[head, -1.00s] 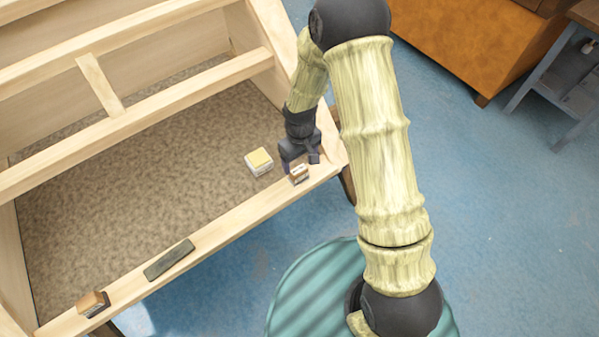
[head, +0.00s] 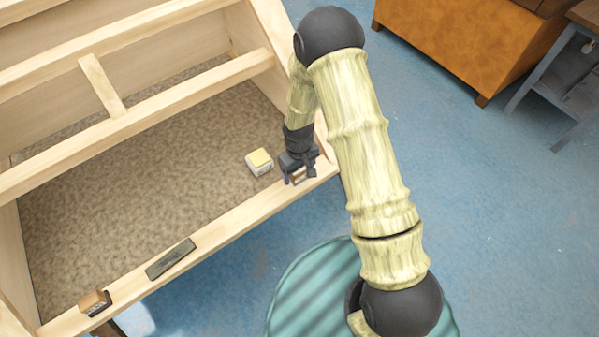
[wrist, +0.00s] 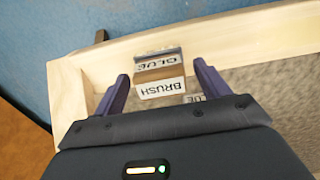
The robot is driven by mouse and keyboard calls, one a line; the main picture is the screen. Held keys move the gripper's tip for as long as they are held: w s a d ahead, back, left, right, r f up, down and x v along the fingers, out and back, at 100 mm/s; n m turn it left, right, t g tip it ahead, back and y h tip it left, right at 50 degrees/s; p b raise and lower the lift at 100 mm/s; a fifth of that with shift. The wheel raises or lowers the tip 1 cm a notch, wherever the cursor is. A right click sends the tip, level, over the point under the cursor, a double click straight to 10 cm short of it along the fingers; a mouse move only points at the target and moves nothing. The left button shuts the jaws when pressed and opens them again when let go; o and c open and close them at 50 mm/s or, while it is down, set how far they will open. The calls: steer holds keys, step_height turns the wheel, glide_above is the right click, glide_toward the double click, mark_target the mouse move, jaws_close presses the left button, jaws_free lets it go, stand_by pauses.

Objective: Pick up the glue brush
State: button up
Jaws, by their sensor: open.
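The glue brush (wrist: 160,86) is a small brown and grey block whose white labels read GLUE and BRUSH. It sits on the front rail of the wooden frame near its right corner. In the head view the glue brush (head: 298,176) is partly hidden by my gripper (head: 299,170). In the wrist view my gripper (wrist: 161,72) is open, with one finger on each side of the block. A gap shows between the block and each finger.
A white block with a yellow top (head: 259,161) lies on the speckled panel left of my gripper. A dark bar (head: 170,259) and a brown block (head: 95,302) sit farther left on the front rail (head: 225,229). The rail between is clear.

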stand_by(0.4)
steer(key=c, duration=1.2)
steer(key=shift+o, duration=0.2)
steer(key=shift+r, duration=0.15)
step_height(320, 180, up, 10)
steer(key=shift+f, duration=0.1)
steer(key=o, duration=0.4)
steer(key=shift+c, duration=1)
